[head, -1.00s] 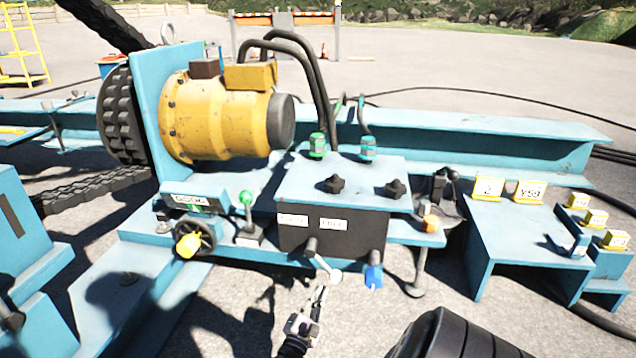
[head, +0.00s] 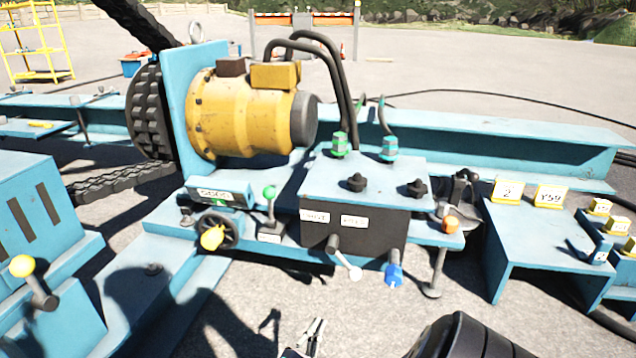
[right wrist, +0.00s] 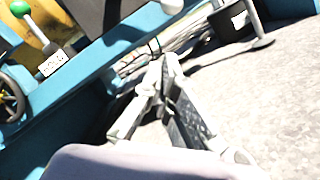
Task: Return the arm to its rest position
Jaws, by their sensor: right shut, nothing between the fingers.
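My left gripper does not show.
A yellow motor (head: 245,120) sits on the machine. A blue-capped fitting (head: 393,274) and a green-knobbed lever (head: 270,205) stick out at the front. A blue bench (head: 535,250) with yellow number tags stands at the right. Bare pavement (head: 390,320) lies in front.

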